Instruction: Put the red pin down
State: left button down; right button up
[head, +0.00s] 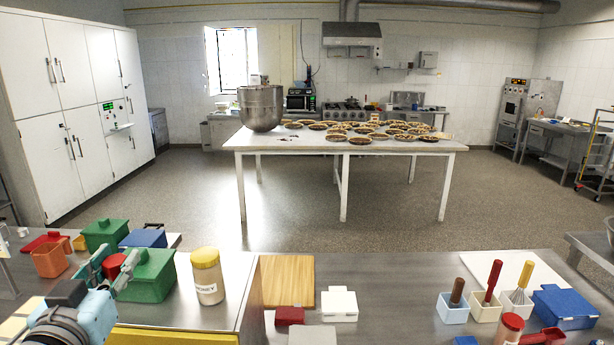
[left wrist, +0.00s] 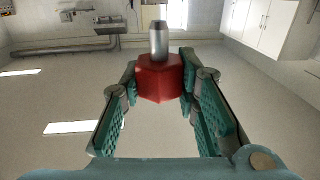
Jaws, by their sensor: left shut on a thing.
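The red pin (left wrist: 160,78) has a chunky red body with a grey metal tip, which points up in the left wrist view. My left gripper (left wrist: 159,82) is shut on the red body, with one teal finger on each side. In the head view, the red pin (head: 113,266) shows between the fingers of my left gripper (head: 116,271) at the lower left. The gripper is in front of a green box (head: 152,280), and I cannot tell how far the pin is above the table. My right gripper is not in view.
Another green box (head: 105,233), an orange box (head: 49,259) and a blue box (head: 145,238) stand close by. A wooden board (head: 287,281) lies farther right. Bare steel counter (head: 385,285) shows right of centre.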

pick_arm(q)
jog(key=s+d+f+m+g+h+b, duration=0.1)
jog(key=s+d+f+h, duration=0.4)
jog(key=f, duration=0.5)
jog(key=s+d+f+m+g+h+b, duration=0.1)
jog(key=s+d+f+m+h+b, duration=0.3)
jog(key=f, duration=0.6)
jog(key=s+d+m+h, duration=0.1)
jog(key=s+d+m, duration=0.1)
jog(key=s+d, duration=0.1)
jog(key=shift+d+f+h+b, duration=0.2)
jog(key=shift+f+h+b, duration=0.1)
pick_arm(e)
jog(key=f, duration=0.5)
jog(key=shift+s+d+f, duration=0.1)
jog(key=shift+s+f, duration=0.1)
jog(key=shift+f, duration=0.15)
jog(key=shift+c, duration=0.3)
